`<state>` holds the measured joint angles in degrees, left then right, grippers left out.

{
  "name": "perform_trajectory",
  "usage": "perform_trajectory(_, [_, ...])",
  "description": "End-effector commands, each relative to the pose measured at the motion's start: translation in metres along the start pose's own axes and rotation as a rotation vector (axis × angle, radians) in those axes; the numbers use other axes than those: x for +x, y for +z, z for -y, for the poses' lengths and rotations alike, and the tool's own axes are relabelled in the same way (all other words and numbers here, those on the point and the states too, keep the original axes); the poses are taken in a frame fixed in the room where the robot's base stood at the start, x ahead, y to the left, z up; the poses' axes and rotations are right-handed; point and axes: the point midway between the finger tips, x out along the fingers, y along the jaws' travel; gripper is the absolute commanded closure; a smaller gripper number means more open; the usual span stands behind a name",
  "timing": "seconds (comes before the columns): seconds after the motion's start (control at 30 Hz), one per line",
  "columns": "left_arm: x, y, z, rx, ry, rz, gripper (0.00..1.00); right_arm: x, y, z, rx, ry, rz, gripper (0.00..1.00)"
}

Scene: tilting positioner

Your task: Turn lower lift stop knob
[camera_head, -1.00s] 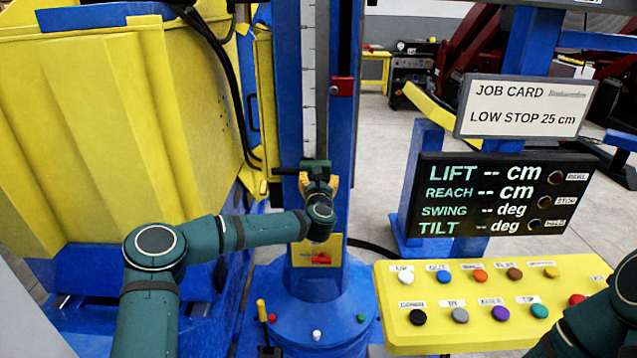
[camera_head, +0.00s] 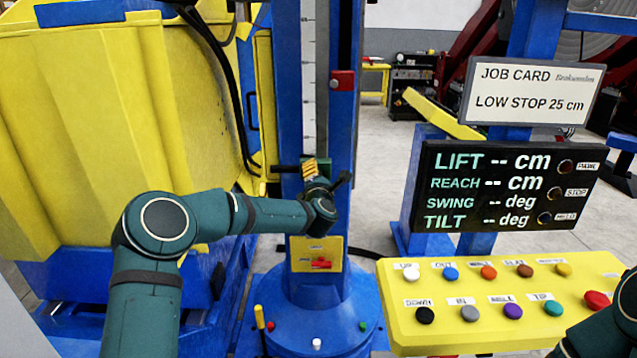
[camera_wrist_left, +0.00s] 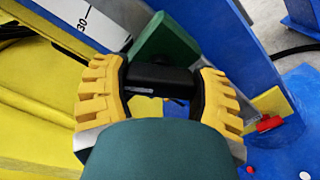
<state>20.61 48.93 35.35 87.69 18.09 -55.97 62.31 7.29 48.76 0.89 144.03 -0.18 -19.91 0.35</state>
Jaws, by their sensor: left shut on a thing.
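The lower lift stop is a green block (camera_wrist_left: 165,40) with a black knob (camera_wrist_left: 158,78) on the blue column, beside the white scale. My left gripper (camera_wrist_left: 160,82) is shut on the black knob, with one yellow finger on each side of it. In the head view the left gripper (camera_head: 311,170) is at the column front, turned at an angle, and its wrist hides most of the stop. The scale (camera_wrist_left: 95,22) shows a 30 mark near the block. The job card (camera_head: 530,92) reads LOW STOP 25 cm. My right gripper is out of view.
A red stop piece (camera_head: 342,80) sits higher on the column. A yellow plate with a red handle (camera_head: 321,264) is below my gripper. The display (camera_head: 505,188) shows dashes. A yellow button panel (camera_head: 500,300) stands at right, and a large yellow bin (camera_head: 90,120) at left.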

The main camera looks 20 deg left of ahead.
Motion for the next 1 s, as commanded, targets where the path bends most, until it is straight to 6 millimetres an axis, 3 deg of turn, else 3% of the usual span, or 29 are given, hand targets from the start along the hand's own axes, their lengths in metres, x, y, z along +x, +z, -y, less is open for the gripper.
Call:
perform_trajectory(0.4, [0.000, 0.001, 0.001, 0.398, 0.001, 0.002, 0.73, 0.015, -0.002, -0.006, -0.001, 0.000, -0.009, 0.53])
perform_trajectory(1.0, [0.000, 0.001, 0.000, 0.909, 0.001, 0.001, 0.73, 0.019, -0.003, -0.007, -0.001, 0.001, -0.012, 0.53])
